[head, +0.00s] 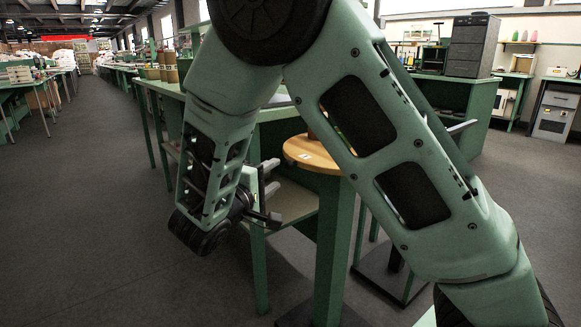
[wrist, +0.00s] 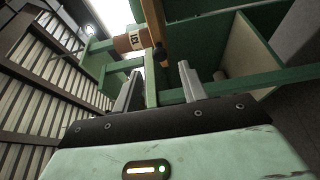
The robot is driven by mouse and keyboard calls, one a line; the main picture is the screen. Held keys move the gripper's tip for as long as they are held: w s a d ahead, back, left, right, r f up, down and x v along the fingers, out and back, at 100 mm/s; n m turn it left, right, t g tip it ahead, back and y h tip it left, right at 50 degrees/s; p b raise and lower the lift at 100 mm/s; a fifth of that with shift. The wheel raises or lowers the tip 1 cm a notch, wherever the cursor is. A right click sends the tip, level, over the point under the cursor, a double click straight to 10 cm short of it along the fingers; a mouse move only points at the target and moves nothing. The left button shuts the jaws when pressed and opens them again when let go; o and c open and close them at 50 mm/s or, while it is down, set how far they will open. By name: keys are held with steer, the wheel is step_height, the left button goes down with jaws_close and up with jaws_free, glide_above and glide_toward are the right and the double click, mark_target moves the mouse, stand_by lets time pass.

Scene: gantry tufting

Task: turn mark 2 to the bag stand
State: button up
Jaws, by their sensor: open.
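My gripper (head: 273,177) is open and empty, beside a green post topped by a round wooden disc (head: 318,151). A small pale label lies on the disc, too small to read in the head view. In the wrist view my gripper (wrist: 160,68) has its two grey fingers apart. Beyond the fingertips is a brown wooden piece (wrist: 128,41) with a white label that seems to end in a 2. A dark knob (wrist: 158,57) is beside it. I cannot tell which thing is the bag stand. My arm hides part of the disc and the bench behind it.
A long green bench (head: 150,86) with brown containers (head: 167,68) runs behind my arm. A green cabinet (head: 455,98) carries a dark drawer unit (head: 472,46) at the back right. The grey floor (head: 85,215) at left is clear. Green beams (wrist: 235,85) stand close around the fingers.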

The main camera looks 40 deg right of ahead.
mark_target(287, 166)
steer(key=b+x, duration=0.1)
steer(key=x, duration=0.8)
steer(key=shift+d, duration=0.25)
jaws_close()
